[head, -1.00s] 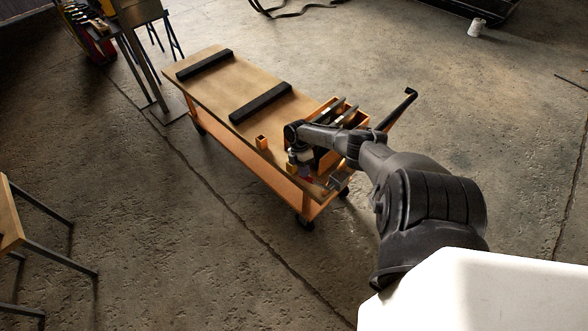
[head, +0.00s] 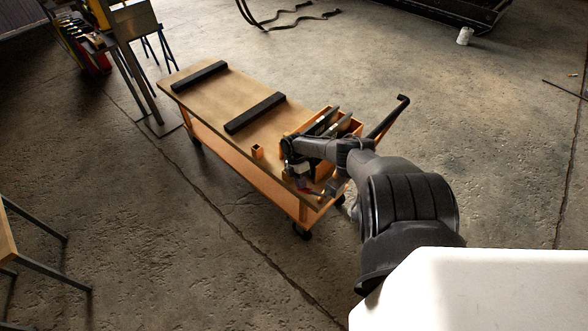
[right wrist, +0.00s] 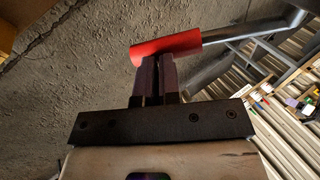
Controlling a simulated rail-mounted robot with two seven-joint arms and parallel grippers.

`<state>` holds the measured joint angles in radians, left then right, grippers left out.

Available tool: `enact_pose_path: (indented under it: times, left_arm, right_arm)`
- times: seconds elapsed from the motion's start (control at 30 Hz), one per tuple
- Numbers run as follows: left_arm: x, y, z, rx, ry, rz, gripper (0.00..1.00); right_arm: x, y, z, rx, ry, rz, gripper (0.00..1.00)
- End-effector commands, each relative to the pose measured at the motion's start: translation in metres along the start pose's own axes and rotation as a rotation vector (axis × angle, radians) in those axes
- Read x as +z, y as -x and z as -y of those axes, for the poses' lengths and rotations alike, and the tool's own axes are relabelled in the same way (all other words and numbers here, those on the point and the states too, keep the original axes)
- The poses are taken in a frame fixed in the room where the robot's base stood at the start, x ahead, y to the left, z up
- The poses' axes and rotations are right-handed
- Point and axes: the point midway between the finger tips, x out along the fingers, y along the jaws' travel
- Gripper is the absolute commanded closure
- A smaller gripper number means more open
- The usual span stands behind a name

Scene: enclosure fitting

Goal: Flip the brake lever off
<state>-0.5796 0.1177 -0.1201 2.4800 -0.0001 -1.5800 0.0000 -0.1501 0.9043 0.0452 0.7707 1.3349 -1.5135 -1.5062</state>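The brake lever shows in the right wrist view as a red grip (right wrist: 167,46) on a bent grey metal rod (right wrist: 255,30). In the head view, a small red patch (head: 304,187) by the cart's near end may be this grip; it is partly hidden by my arm. My right gripper (right wrist: 157,62) has its two fingers close together, with the red grip lying across their tips. I cannot tell whether they touch or press on it. In the head view the right gripper (head: 290,171) is small and points down at the cart's near end. My left gripper is not in view.
A black push handle (head: 390,117) sticks out at right. Concrete floor around the cart is clear.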

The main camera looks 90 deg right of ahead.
Motion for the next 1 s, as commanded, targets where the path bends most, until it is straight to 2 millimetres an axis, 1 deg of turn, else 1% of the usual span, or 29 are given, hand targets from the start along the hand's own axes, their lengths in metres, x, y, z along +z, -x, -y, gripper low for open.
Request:
enact_pose_path:
  times: [0.03, 0.1, 0.23, 0.37, 0.47, 0.5, 0.7, 0.9, 1.0]
  left_arm:
    - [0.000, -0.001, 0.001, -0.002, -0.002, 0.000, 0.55]
    - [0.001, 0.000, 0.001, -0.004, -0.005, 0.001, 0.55]
    - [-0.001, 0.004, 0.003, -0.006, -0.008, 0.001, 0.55]
    - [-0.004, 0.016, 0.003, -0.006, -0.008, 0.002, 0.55]
    - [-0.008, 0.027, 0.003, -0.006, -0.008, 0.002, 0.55]
    - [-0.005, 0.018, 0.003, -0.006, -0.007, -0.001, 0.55]
    - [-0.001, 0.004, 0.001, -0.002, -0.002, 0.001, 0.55]
    - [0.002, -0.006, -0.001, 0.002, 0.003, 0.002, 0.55]
    - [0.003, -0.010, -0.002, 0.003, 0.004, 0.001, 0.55]
  right_arm:
    - [0.001, -0.004, 0.001, -0.002, -0.001, 0.002, 1.00]
    - [0.001, -0.004, 0.001, -0.002, -0.001, 0.003, 1.00]
    - [-0.002, 0.004, 0.002, -0.001, 0.000, 0.003, 1.00]
    - [-0.011, 0.022, 0.004, 0.002, 0.004, 0.003, 1.00]
    - [-0.020, 0.042, 0.006, 0.003, 0.007, 0.003, 1.00]
    - [-0.019, 0.043, -0.001, 0.005, 0.006, 0.003, 1.00]
    - [-0.021, 0.081, -0.016, 0.005, 0.005, 0.002, 1.00]
    - [-0.022, 0.109, -0.026, 0.003, 0.005, 0.002, 1.00]
    - [-0.023, 0.118, -0.029, 0.003, 0.006, 0.002, 1.00]
